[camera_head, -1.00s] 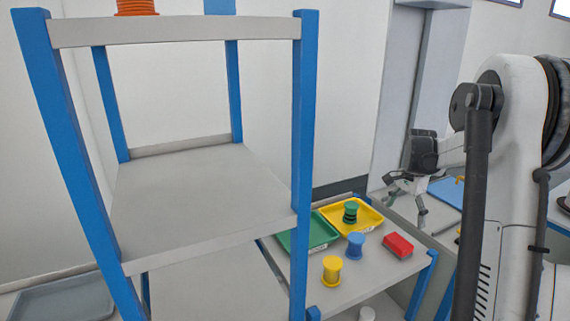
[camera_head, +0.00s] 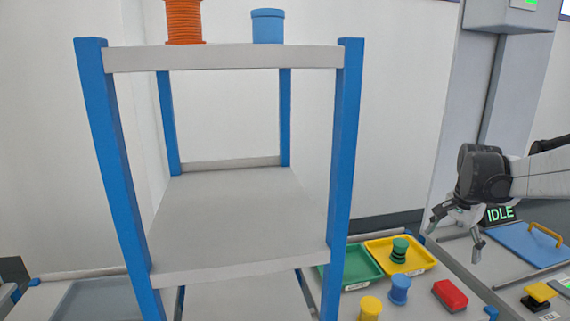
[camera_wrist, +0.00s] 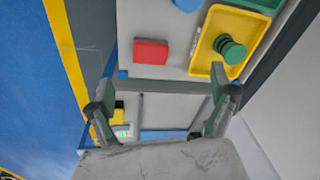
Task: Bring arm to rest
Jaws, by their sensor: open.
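My gripper (camera_head: 455,232) is at the right in the head view, at the end of my arm, with its fingers spread and nothing between them. It hangs above the bench to the right of the yellow tray (camera_head: 424,262), clear of the objects. In the wrist view my gripper (camera_wrist: 164,105) also shows its two fingers apart and empty. Beyond the fingers are the red box (camera_wrist: 151,52) and the yellow tray (camera_wrist: 196,62) with a green spool (camera_wrist: 230,50) in it.
A blue-and-grey shelf (camera_head: 240,262) stands at the centre-left, with an orange spool (camera_head: 184,20) and a blue canister (camera_head: 268,26) on top. A green tray (camera_head: 362,268), yellow spool (camera_head: 370,308) and blue spool (camera_head: 399,290) are on the lower table. An IDLE display (camera_head: 499,213) is behind my gripper.

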